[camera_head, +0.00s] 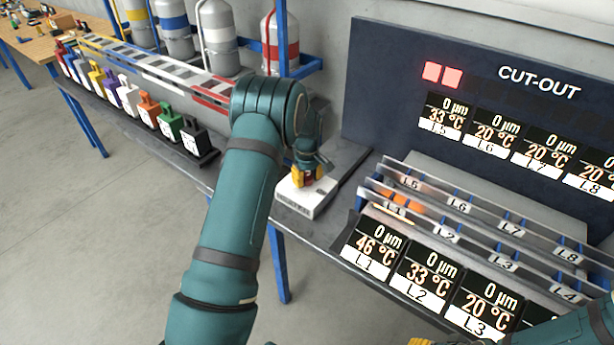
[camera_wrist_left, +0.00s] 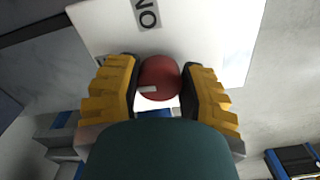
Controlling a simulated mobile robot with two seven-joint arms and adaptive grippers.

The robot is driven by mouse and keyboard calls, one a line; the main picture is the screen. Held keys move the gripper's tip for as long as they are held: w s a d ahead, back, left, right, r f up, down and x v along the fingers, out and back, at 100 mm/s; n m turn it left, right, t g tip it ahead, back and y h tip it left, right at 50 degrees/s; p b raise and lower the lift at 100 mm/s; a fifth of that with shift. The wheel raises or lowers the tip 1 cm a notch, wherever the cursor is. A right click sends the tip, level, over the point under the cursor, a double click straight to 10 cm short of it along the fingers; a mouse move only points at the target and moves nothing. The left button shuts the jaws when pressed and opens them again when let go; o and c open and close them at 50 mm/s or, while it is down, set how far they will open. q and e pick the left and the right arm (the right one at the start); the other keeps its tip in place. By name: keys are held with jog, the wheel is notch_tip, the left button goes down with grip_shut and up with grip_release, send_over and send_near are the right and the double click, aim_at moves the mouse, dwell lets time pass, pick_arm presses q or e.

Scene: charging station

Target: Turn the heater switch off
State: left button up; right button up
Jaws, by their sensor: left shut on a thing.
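The heater switch is a white box (camera_head: 296,199) with a red round knob. It stands on the bench in the head view, below my left gripper (camera_head: 309,176). In the wrist view the red knob (camera_wrist_left: 159,78) sits between the yellow and black fingers of my left gripper (camera_wrist_left: 162,85), which is shut on it. A pale mark on the knob points left. A grey label (camera_wrist_left: 147,14) on the white box (camera_wrist_left: 215,30) reads ON, seen upside down. My right arm shows at the lower right of the head view; its fingers are barely in frame at the bottom edge.
A dark CUT-OUT panel (camera_head: 480,85) stands at the right, with two lit red squares. Slotted racks (camera_head: 480,230) and temperature displays (camera_head: 415,275) fill the right bench. Coloured weight-like blocks (camera_head: 130,98) and gas cylinders (camera_head: 218,38) line the left. The floor is clear.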

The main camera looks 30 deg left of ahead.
aim_at(307, 177)
pick_arm(q)
jog(key=shift+f+n, duration=0.1)
jog(key=shift+n, duration=0.6)
jog(key=o, duration=1.2)
notch_tip(307, 177, up, 12)
jog(key=shift+r, duration=0.1)
